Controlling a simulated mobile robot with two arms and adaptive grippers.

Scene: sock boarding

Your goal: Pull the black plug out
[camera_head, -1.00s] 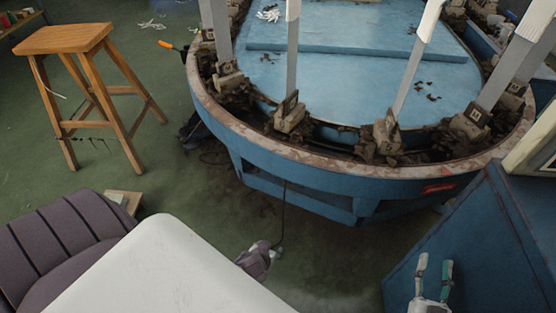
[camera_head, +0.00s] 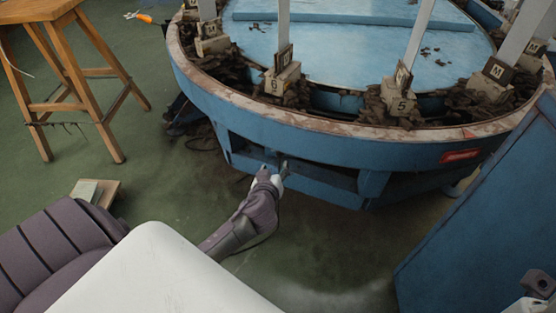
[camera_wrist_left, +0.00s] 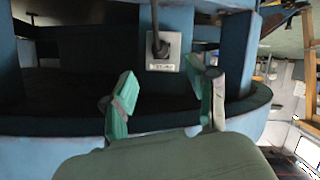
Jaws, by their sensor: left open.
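The black plug (camera_wrist_left: 160,46) shows in the left wrist view, in a small grey socket plate (camera_wrist_left: 164,67) on the blue machine's dark recessed side. A cord rises from the plug. My left gripper (camera_wrist_left: 170,86) is open, with its two green-tipped fingers apart and nothing between them. The plug and plate lie beyond the fingertips, in line with the gap. In the head view my left gripper (camera_head: 273,171) is at the lower side of the machine; the plug cannot be made out there. My right gripper (camera_head: 541,287) is partly cut off at the lower right corner.
The round blue boarding machine (camera_head: 330,150) has white upright boards above its rim. A wooden stool (camera_head: 78,88) stands at the left on green carpet. A blue panel (camera_head: 490,190) stands at the right. A small box (camera_head: 95,192) lies near my left arm.

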